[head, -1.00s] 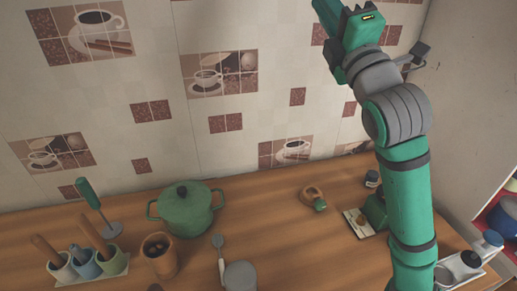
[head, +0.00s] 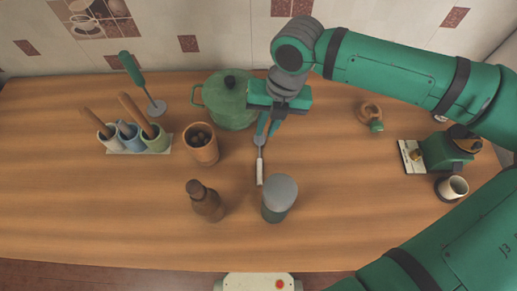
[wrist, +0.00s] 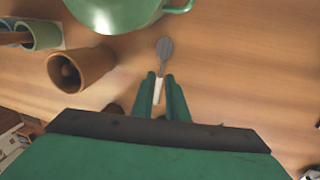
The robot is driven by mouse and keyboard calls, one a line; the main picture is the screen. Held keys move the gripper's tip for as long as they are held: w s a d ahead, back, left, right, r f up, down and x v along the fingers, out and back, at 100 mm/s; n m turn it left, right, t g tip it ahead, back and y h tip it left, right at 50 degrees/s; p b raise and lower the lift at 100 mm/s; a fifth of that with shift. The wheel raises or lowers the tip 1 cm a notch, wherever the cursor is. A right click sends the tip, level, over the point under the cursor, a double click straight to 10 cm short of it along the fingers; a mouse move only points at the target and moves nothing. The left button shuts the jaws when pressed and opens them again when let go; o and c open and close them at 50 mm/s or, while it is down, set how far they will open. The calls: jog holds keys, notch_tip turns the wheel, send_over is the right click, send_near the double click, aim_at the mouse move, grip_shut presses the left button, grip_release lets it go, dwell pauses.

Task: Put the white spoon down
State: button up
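The white spoon (head: 260,172) lies on the wooden counter, its grey bowl toward the green pot and its white handle toward the front. My gripper (head: 267,134) points down over the bowl end of the spoon. In the wrist view, the fingers of my gripper (wrist: 160,78) are apart. The spoon (wrist: 165,48) shows between and beyond them, with part of its handle in the gap. The fingers do not appear to grip it. Their exact height above the counter is hard to tell.
A green pot (head: 228,107) stands behind the spoon and a grey-lidded jar (head: 280,199) in front. A wooden ring-shaped item (head: 370,112) lies right. The counter (head: 335,175) is clear right of the spoon.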

aim_at(260, 149)
jog(key=f, duration=0.3)
jog(key=shift+s+a+f, duration=0.15)
jog(key=shift+s+f, duration=0.1)
jog(key=shift+f, duration=0.05)
jog(key=shift+s+f, duration=0.1)
jog(key=shift+f, duration=0.3)
jog(key=f, duration=0.4)
jog(key=shift+a, duration=0.35)
jog(key=shift+a+f, duration=0.1)
jog(key=shift+f, duration=0.35)
jog(key=shift+w, duration=0.25)
